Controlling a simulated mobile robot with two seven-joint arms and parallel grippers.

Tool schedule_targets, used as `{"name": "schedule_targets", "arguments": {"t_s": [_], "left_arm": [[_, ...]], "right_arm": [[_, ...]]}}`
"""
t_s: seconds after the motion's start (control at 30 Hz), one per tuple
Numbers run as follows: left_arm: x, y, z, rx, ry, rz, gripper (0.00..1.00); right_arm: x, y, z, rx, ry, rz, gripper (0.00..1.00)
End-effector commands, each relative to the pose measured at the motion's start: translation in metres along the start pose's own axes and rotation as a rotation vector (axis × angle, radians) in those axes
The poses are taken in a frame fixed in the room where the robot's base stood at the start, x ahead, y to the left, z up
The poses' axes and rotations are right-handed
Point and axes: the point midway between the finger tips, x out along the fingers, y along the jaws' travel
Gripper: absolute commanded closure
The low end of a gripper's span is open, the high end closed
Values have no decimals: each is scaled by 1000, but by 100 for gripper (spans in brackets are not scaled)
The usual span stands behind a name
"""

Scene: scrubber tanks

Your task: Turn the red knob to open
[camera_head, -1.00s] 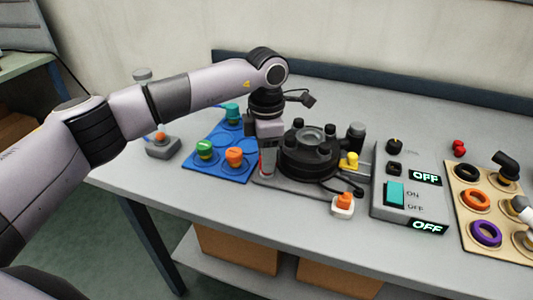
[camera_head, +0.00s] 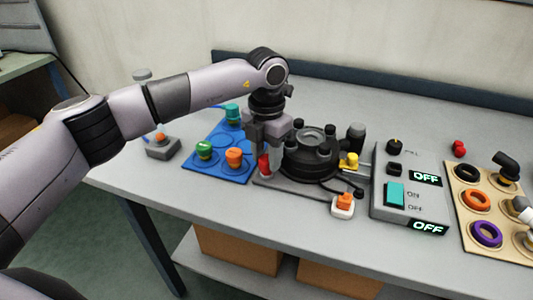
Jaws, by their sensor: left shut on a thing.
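The red knob (camera_head: 264,166) sits at the left edge of the grey base, beside the round black tank (camera_head: 312,153). My left gripper (camera_head: 264,155) points straight down over it, and its fingers are shut on the knob. The fingers and wrist hide the knob's upper part. My right gripper is not clearly in view; only a pale piece shows at the right picture edge.
A blue board (camera_head: 215,165) with green, orange and teal caps lies left of the tank. A yellow cap (camera_head: 349,160) and a white-orange switch (camera_head: 343,205) are at its right. A grey control box (camera_head: 410,190) reads OFF. A tan board (camera_head: 485,245) holds coloured rings.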

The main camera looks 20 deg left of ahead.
Motion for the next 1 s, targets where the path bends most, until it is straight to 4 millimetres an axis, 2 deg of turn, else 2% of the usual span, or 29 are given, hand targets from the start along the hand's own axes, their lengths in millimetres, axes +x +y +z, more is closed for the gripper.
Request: {"name": "schedule_targets", "arguments": {"t_s": [0.53, 0.57, 0.87, 1.0], "left_arm": [[-2, 1, 1, -25, -5, 1, 91], [-2, 1, 1, -25, -5, 1, 51], [-2, 0, 0, -23, -2, 0, 50], [-13, 0, 1, -23, -4, 1, 50]], "right_arm": [[0, 0, 0, 0, -1, 0, 19], [0, 0, 0, 0, -1, 0, 19], [0, 0, 0, 0, -1, 0, 19], [1, 0, 2, 0, -1, 0, 19]]}}
